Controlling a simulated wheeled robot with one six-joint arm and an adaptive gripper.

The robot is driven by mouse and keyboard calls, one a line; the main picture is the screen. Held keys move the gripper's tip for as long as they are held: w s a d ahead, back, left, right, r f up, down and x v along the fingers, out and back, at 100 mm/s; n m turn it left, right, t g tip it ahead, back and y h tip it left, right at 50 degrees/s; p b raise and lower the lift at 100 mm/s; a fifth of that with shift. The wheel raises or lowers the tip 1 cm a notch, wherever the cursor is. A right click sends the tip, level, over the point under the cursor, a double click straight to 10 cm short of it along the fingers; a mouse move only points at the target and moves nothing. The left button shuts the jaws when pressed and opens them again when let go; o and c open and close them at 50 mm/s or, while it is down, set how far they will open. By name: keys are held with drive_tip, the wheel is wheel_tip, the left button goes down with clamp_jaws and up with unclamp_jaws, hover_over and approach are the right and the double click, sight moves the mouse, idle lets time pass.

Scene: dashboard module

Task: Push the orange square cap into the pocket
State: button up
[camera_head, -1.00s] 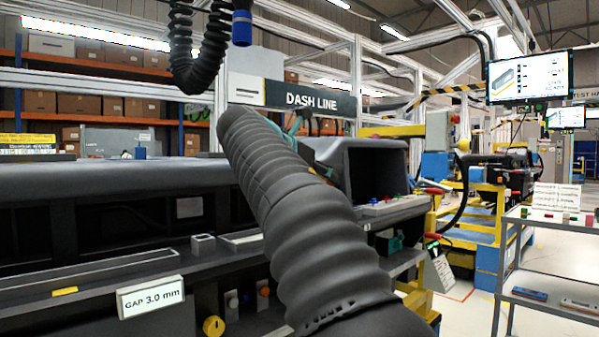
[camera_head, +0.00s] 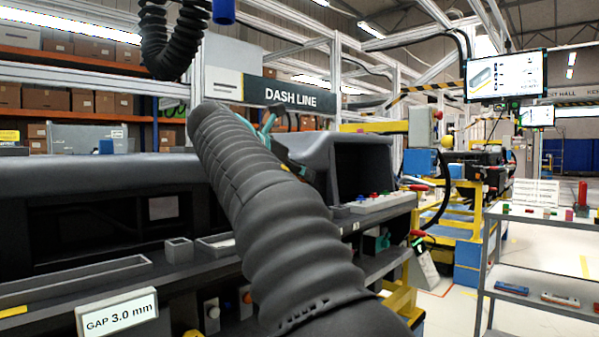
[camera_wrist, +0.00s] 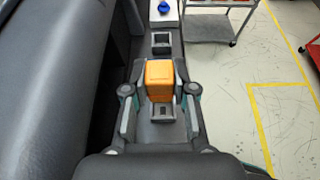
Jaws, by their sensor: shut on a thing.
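The orange square cap (camera_wrist: 160,74) sits between the two fingers of my gripper (camera_wrist: 160,90) in the wrist view. My gripper is shut on it, with a finger at its left and right. Beyond the cap, in line with it on the dark ledge, is a grey square frame with a dark opening (camera_wrist: 161,44), which looks like a pocket. Whether the cap touches the ledge below it I cannot tell. In the head view, my arm hides the cap and most of my gripper; only some teal and dark parts of the gripper show (camera_head: 270,128).
A panel with a blue button (camera_wrist: 164,8) lies past the square opening. A grey box-shaped socket (camera_head: 179,250) and a gap label (camera_head: 117,311) are on the dashboard front. A grey shelf cart (camera_head: 540,265) stands at the right.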

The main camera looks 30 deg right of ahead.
drive_tip(key=shift+f+b, duration=1.2)
drive_tip(key=shift+f, duration=1.1)
drive_tip(key=shift+p, duration=1.35)
drive_tip(key=shift+f+b, duration=0.4)
drive_tip(key=shift+f, duration=0.8)
idle(0.3)
drive_tip(key=o, duration=0.9)
drive_tip(key=v, duration=1.2)
drive_tip(key=shift+s, duration=0.1)
